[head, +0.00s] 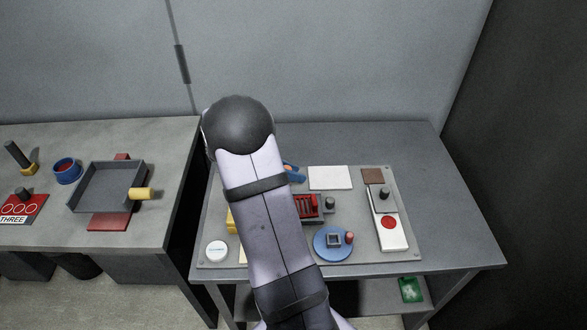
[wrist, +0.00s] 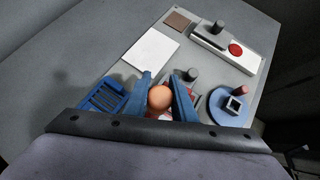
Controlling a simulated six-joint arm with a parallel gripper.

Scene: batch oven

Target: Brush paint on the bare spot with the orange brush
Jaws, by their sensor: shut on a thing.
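My gripper (wrist: 163,94) shows in the wrist view with its two blue fingers closed around a round orange knob (wrist: 160,98), which looks like the top of the orange brush. The brush's lower part and bristles are hidden below it. In the head view my arm covers most of the gripper; only a bit of blue finger (head: 294,172) shows beside the arm. A blank white plate (wrist: 150,48) lies on the grey board, also in the head view (head: 330,178). A small brown square (wrist: 178,20) lies beside it. I cannot tell which surface has the bare spot.
The grey board (head: 408,215) also bears a red slotted block (head: 307,206), a blue round dish (head: 326,248) and a white panel with a red disc (head: 391,236). A blue slatted holder (wrist: 103,97) is left of my gripper. A dark tray (head: 105,188) stands on the left table.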

